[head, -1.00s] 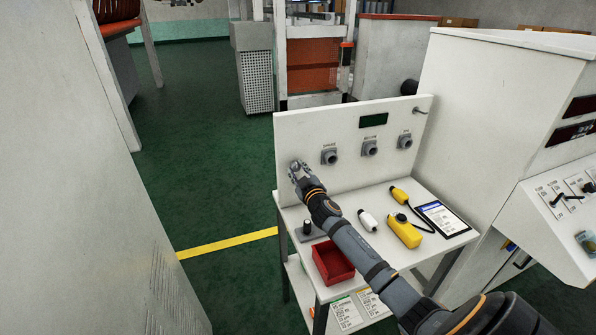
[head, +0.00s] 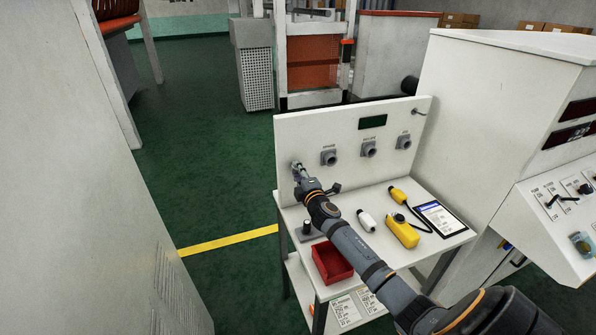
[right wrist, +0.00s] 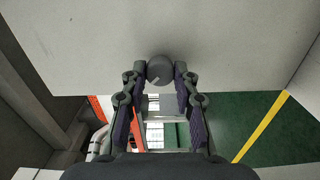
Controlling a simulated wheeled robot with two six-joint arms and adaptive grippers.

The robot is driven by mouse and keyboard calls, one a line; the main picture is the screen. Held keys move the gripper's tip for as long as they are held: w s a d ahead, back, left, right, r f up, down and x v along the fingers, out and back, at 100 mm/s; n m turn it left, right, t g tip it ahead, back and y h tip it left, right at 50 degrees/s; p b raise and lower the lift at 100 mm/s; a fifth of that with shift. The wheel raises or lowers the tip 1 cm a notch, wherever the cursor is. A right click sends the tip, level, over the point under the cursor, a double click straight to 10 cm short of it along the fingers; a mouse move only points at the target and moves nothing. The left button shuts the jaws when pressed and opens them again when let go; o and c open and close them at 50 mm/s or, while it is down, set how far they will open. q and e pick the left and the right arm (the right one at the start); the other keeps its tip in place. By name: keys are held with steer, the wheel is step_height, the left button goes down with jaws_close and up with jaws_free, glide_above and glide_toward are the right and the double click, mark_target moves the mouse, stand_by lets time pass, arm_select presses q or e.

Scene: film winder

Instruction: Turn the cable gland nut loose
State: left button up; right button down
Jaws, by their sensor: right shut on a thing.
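The cable gland nut shows in the right wrist view as a dark grey round piece (right wrist: 160,69) against the white panel. My right gripper (right wrist: 161,76) is shut on it, with one finger on each side. In the head view the right gripper (head: 297,168) is at the left end of the upright panel, and it mostly hides the nut there. My left gripper is not in view.
The white panel (head: 300,130) carries several grey fittings, one of them (head: 329,158) just right of my gripper.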

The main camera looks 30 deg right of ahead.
steer(key=shift+n+p, duration=0.3)
steer(key=shift+n, duration=1.3)
steer(key=c, duration=1)
jaws_free()
steer(key=v, duration=1.2)
steer(key=shift+f, duration=0.1)
